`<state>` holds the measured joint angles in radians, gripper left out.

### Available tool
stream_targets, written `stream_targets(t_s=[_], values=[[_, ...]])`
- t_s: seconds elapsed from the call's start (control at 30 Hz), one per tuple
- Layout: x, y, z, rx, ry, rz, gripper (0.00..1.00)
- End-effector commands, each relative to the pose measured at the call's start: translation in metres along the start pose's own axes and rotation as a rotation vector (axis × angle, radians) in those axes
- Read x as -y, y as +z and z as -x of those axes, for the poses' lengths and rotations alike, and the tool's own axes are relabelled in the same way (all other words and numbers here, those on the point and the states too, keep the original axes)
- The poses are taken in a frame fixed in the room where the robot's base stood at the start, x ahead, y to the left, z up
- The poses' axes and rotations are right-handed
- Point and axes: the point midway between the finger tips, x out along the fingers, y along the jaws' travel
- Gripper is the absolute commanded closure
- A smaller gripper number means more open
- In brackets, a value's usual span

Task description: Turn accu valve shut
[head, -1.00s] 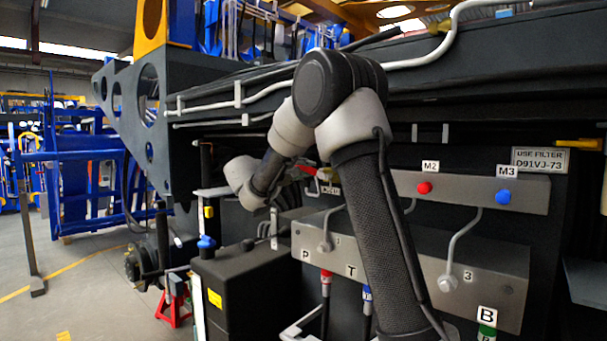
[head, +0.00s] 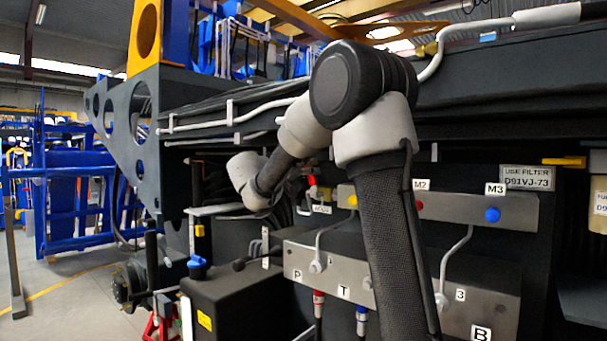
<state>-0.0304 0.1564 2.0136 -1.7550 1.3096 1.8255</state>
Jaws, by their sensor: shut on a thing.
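The accu valve's red handle (head: 312,181) shows as a small red patch in the head view, just above a small white label (head: 322,209) and left of the steel block. My arm reaches across from the lower right, and its wrist bends in on the left of the valve. My gripper (head: 298,188) is small and dark behind my forearm, mostly hidden. It is at the valve handle, shut on it. The finger contact and the handle's exact angle are too small to make out.
The steel gauge block (head: 455,208) with M2 and M3 caps is right of the valve. A lower manifold (head: 390,285) with hoses is below. A black tank (head: 235,300) with a blue cap stands lower left. The chassis beam (head: 480,75) runs overhead.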

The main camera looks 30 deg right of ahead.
Motion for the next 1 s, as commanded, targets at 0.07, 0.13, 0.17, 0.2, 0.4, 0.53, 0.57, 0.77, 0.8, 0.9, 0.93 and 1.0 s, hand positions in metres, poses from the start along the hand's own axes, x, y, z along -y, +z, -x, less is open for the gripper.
stream_targets(t_s=[0.07,0.13,0.17,0.2,0.4,0.53,0.57,0.77,0.8,0.9,0.93,1.0], values=[[-0.006,0.002,0.0,0.002,0.0,-0.062,1.0],[-0.011,0.002,0.0,0.002,0.0,-0.118,1.0],[-0.012,0.003,0.0,0.002,0.0,-0.141,1.0],[-0.015,0.003,0.0,0.002,0.0,-0.17,1.0],[-0.024,0.005,0.0,0.003,0.0,-0.286,1.0],[-0.028,0.007,0.0,0.003,0.0,-0.335,1.0],[-0.028,0.007,0.0,0.003,0.0,-0.344,1.0],[-0.031,0.008,0.0,0.004,0.0,-0.378,1.0],[-0.031,0.009,0.0,0.004,0.0,-0.38,1.0],[-0.031,0.009,0.0,0.004,0.0,-0.384,1.0],[-0.031,0.009,0.0,0.004,0.0,-0.384,1.0],[-0.031,0.009,0.0,0.005,0.0,-0.384,1.0]])
